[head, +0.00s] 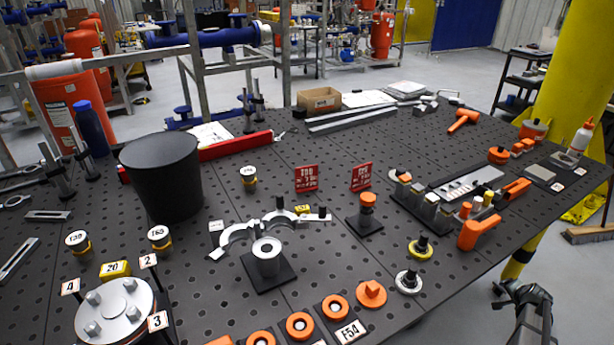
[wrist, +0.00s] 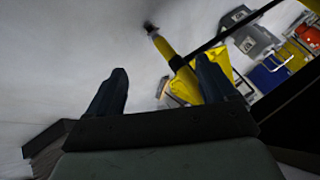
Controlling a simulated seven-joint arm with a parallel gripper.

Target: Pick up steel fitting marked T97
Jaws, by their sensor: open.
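Three small round fittings with white labelled tops and dark and yellow bodies stand on the perforated table. One (head: 248,178) is behind the middle of the table, right of the black bucket; its label is too small to read surely. One (head: 78,243) at left seems to read T39, and one (head: 160,238) seems to read T65. My gripper (head: 510,293) is off the table's right edge, away from all three. In the wrist view my gripper (wrist: 162,80) has its two fingers apart with nothing between them; no fitting shows there.
The black bucket (head: 163,178) stands left of the rear fitting. A curved steel clamp piece (head: 240,229) and a steel cylinder on a black plate (head: 267,262) stand in front. Red signs (head: 306,179) stand to its right. A yellow column (head: 570,80) rises at the table's right.

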